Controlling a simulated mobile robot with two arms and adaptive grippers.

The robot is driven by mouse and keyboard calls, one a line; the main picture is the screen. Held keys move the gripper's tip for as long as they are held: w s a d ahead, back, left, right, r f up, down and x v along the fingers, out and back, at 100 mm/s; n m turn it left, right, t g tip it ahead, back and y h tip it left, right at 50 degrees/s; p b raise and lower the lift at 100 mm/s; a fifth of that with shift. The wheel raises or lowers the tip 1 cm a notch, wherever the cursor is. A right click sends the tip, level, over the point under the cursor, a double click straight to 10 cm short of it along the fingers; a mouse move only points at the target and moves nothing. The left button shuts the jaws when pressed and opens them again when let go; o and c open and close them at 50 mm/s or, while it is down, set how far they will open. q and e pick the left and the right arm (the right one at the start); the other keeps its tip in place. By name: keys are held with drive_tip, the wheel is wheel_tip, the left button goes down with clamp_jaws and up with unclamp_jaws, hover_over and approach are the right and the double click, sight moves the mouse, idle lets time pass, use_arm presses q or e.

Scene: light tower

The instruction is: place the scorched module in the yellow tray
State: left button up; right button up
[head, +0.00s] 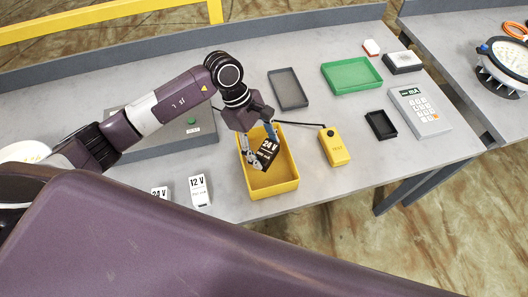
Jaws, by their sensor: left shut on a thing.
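A dark module (268,147) with a white 24 V label is held by my left gripper (259,160). Its black lower part may be the scorched area; at this size I cannot be sure. The gripper is shut on it and points down at the yellow tray (276,188). Module and fingers overlap the inside of the tray in the picture. I cannot tell whether the module touches the tray floor. The gripper hides part of the module and of the tray's far end. My right gripper is not in view.
White 12 V (200,190) and 24 V (160,192) modules stand left of the tray. A yellow tester (334,147) with a black cable is close on its right. Grey (288,90), green (352,75) and black (381,125) trays and a meter (421,110) lie farther right.

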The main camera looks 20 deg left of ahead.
sight(261, 149)
use_arm(q)
wheel_tip(261, 149, down, 4)
drive_tip(key=shift+s+r+p, duration=0.1)
drive_tip(key=shift+r+p, duration=0.15)
drive_tip(key=shift+p, duration=0.2)
drive_tip(key=shift+f, duration=0.2)
drive_tip(key=shift+f+b, duration=0.15)
drive_tip(key=shift+b, duration=0.15)
drive_tip(key=o, duration=1.3)
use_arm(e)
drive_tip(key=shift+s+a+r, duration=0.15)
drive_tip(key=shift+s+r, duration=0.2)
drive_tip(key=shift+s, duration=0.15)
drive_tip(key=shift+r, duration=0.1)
